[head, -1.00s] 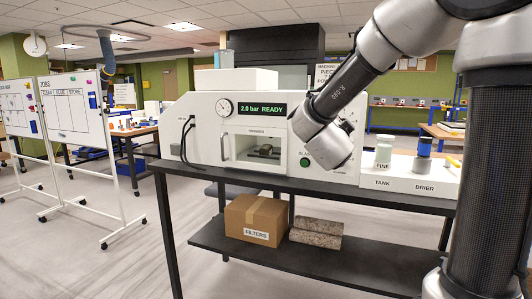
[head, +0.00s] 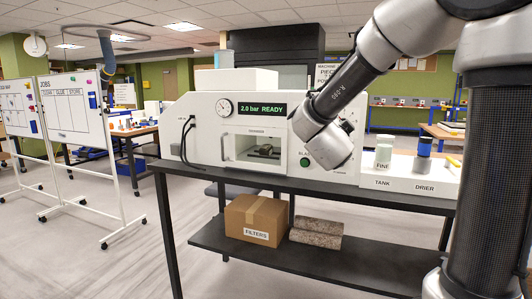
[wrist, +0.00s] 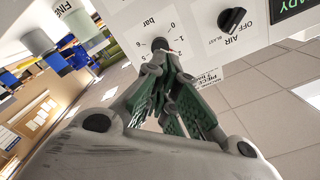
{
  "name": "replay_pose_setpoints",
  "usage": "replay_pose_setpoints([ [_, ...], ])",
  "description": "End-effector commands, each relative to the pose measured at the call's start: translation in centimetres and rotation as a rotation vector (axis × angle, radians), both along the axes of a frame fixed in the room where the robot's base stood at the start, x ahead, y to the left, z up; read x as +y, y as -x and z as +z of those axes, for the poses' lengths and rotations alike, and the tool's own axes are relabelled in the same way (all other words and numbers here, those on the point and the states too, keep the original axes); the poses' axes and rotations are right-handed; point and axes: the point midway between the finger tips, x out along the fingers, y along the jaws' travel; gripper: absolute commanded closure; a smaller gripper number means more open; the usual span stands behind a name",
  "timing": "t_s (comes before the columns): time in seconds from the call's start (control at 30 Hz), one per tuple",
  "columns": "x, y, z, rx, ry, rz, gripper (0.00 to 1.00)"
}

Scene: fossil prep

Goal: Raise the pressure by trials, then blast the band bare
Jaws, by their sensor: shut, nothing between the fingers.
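A white blasting cabinet (head: 205,145) stands on the dark bench. Its green display (head: 261,110) reads "2.0 bar READY", and a round gauge (head: 224,107) sits left of it. A small grey-brown piece (head: 264,150) lies in the lit chamber behind the front window; any band on it is too small to tell. A black AIR switch (wrist: 232,20) is to the right.
A jar marked FINE (head: 383,155) and a blue-topped jar (head: 424,148) stand right of the cabinet, above TANK and DRIER labels.

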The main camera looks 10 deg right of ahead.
Motion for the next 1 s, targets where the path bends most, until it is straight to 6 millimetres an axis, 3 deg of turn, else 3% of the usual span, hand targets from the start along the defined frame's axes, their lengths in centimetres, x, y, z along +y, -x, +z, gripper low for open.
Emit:
replay_pose_setpoints([
  [0.13,-0.4,-0.1,-0.4,0.009,0.002,-0.008,1.00],
  [0.23,-1.0,-0.4,-2.2,0.045,0.009,-0.022,1.00],
  [0.33,-1.7,-1.2,-5.4,0.120,0.062,-0.012,1.00],
  [0.47,-1.5,-3.6,-10.3,0.216,0.214,0.125,1.00],
  [0.57,0.2,-5.3,-13.4,0.243,0.271,0.279,1.00],
  [0.7,4.3,-6.8,-16.9,0.248,0.273,0.516,1.00],
  [0.8,7.5,-7.1,-18.1,0.233,0.236,0.659,1.00],
  [0.9,9.9,-7.1,-17.9,0.206,0.191,0.759,1.00],
  [1.0,11.1,-7.3,-17.6,0.181,0.136,0.803,1.00],
])
